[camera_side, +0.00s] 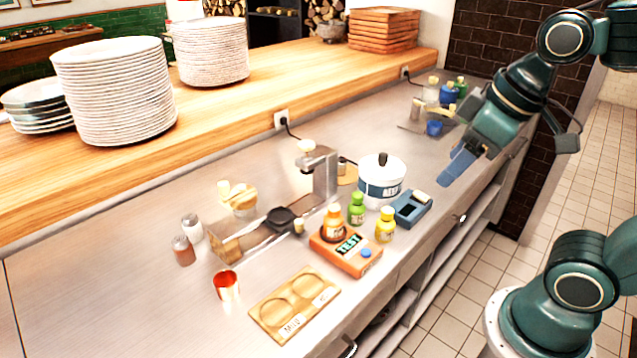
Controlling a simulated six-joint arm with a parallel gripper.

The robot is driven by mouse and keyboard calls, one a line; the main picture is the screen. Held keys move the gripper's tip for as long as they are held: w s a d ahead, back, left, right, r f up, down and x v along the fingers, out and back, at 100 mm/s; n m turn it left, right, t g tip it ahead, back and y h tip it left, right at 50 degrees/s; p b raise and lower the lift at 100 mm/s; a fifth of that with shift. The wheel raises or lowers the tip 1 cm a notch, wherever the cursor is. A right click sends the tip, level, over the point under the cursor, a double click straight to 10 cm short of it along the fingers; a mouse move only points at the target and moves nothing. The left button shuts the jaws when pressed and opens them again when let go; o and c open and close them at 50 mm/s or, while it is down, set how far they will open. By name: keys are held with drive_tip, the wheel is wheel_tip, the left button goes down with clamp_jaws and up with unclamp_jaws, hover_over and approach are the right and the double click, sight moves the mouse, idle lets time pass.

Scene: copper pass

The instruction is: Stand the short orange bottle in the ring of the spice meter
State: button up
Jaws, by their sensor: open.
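The short orange bottle (334,219) stands upright on the orange spice meter (354,264). Its base is in the dark ring at the meter's back left, as far as this one view shows. The meter has a lit green display and a blue button on its front. My gripper (456,168) is open and empty, above the right part of the counter. It is well apart from the bottle and the meter.
A green bottle (356,209) and a yellow bottle (386,225) stand close behind and right of the meter. A white tub (382,180) and a blue-grey device (412,208) are beyond. A wooden board (272,338) and copper cup (226,286) lie left.

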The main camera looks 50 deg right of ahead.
drive_tip(key=s, duration=0.1)
drive_tip(key=m, duration=0.1)
drive_tip(key=s+f+m, duration=0.1)
drive_tip(key=shift+s+d+t, duration=0.25)
drive_tip(key=shift+s+t, duration=0.1)
drive_tip(key=shift+t, duration=0.05)
